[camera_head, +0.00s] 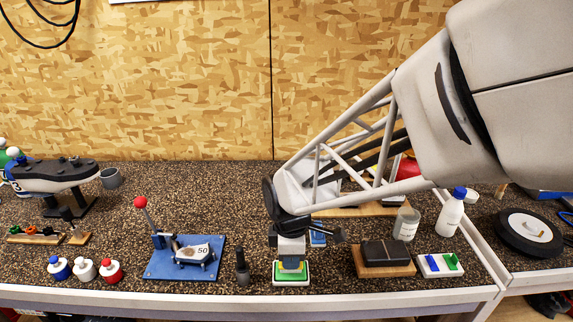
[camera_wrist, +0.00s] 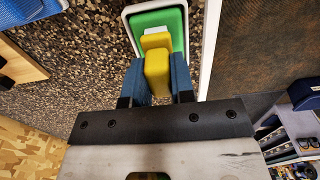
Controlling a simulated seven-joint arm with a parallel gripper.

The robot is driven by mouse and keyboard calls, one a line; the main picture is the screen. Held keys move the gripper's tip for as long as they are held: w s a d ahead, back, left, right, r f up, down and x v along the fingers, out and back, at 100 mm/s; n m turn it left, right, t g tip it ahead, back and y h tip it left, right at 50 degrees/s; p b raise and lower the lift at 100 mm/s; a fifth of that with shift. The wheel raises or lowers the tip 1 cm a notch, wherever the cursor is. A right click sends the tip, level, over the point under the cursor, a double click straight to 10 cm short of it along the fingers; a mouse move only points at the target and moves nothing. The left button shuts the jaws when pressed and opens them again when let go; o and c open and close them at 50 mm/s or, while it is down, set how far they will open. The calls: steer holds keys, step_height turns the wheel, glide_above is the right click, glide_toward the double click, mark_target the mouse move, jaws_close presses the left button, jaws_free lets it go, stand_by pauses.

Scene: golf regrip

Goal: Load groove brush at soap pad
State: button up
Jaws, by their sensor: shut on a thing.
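The groove brush (camera_wrist: 157,66) has a yellow handle and a white head in the wrist view. My gripper (camera_wrist: 158,78) is shut on its handle, with a blue finger on each side. The brush head is over the green soap pad (camera_wrist: 178,22), which sits in a white tray. In the head view, the pad (camera_head: 292,281) is at the front edge of the bench, directly below my gripper (camera_head: 291,261). I cannot tell whether the brush head touches the pad, and the fingers partly hide the brush there.
A blue fixture plate (camera_head: 158,272) holds a club head at left, with a dark upright tool (camera_head: 242,268) beside the pad. A dark block on a wooden base (camera_head: 384,270), a white tray with blue and green pieces (camera_head: 440,272), a cup (camera_head: 406,224) and a white bottle (camera_head: 451,214) stand at right.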

steer(key=shift+f, duration=0.1)
stand_by(0.3)
steer(key=shift+r, duration=3.55)
steer(key=shift+w+r, duration=0.1)
steer(key=shift+w, duration=0.4)
steer(key=w+d+r+m, duration=0.15)
steer(key=w+m, duration=0.25)
steer(key=w, duration=0.6)
steer(key=w+d+r+m, duration=0.1)
steer(key=w+d+m, duration=0.25)
steer(key=w, duration=0.65)
steer(key=shift+w+d+f+m, duration=0.2)
steer(key=shift+w+d+m, duration=1.65)
steer(key=shift+w, duration=1.7)
steer(key=shift+w+d+f+m, duration=0.25)
steer(key=shift+w+d+m, duration=1.6)
steer(key=shift+w, duration=1.7)
steer(key=shift+w+d+f+m, duration=0.2)
steer(key=shift+w+d+m, duration=1.65)
steer(key=shift+w, duration=1.7)
